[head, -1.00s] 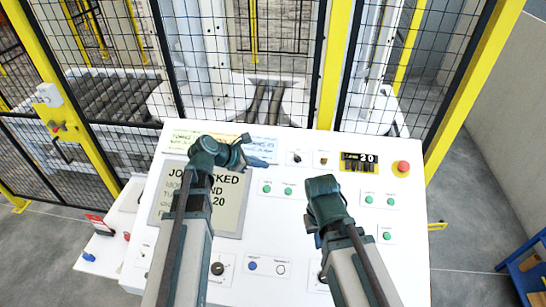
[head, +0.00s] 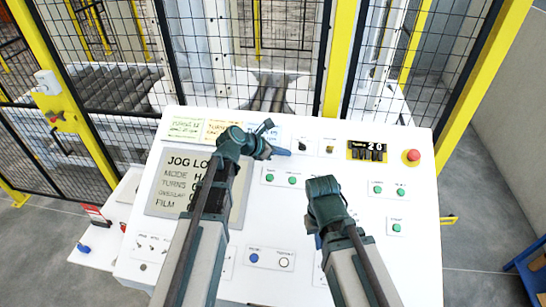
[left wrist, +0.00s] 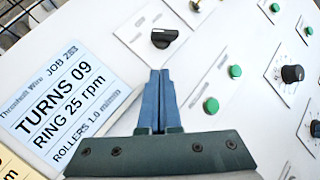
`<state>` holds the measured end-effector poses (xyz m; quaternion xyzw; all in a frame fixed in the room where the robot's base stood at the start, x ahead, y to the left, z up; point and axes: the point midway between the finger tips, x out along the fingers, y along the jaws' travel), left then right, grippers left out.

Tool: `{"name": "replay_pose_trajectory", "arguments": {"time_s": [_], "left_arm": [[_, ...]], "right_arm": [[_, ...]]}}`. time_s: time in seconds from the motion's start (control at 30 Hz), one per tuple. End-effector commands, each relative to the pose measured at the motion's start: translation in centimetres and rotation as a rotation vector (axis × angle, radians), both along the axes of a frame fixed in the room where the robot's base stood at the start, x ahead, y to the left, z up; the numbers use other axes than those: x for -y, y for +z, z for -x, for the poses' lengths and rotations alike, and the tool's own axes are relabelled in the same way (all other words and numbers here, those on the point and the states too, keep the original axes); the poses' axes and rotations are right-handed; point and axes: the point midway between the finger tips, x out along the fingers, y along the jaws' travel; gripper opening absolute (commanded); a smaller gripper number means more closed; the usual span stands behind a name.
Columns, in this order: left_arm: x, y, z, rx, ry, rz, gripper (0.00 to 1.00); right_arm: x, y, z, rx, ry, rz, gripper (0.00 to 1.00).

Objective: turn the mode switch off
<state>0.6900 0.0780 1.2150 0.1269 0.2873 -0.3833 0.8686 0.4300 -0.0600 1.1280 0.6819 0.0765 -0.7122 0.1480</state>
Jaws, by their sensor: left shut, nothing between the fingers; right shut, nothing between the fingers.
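A black selector knob (head: 302,146) on a white plate, apparently the mode switch, sits near the panel's upper middle; its label is too small to read. In the left wrist view the knob (left wrist: 165,38) is just beyond the fingertips, its handle lying nearly sideways. My left gripper (head: 284,152) is just left of the knob in the head view. Its blue fingers (left wrist: 158,74) are shut and empty, with a visible gap to the knob in the wrist view. My right gripper (head: 320,238) is over the middle of the panel, its fingers mostly hidden by the arm.
The white panel (head: 400,265) carries a brass-coloured switch (head: 329,149), a counter (head: 367,151), a red mushroom button (head: 412,156) and several green buttons (head: 270,178). A grey display (head: 165,205) is partly covered by my left arm. A mesh fence (head: 205,65) stands behind.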

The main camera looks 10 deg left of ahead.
Motion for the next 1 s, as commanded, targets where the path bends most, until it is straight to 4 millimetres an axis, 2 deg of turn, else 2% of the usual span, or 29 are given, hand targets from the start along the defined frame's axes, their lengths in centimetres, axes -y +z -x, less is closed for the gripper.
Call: {"name": "replay_pose_trajectory", "arguments": {"time_s": [0.03, 0.3, 1.0], "left_arm": [[0.6, 0.9, -0.8, 0.000, -0.002, 0.000, 0.00], [2.2, 1.4, -2.1, 0.000, 0.000, 0.000, 0.00], [2.6, 1.6, -2.7, 0.000, -0.049, -0.023, 0.00]], "right_arm": [[0.0, 0.9, 0.0, 0.000, 0.000, 0.000, 0.00], [0.0, 1.4, 0.0, -0.001, 0.001, 0.000, 0.00], [0.0, 2.0, 0.0, -0.001, 0.002, 0.000, 0.00]]}}
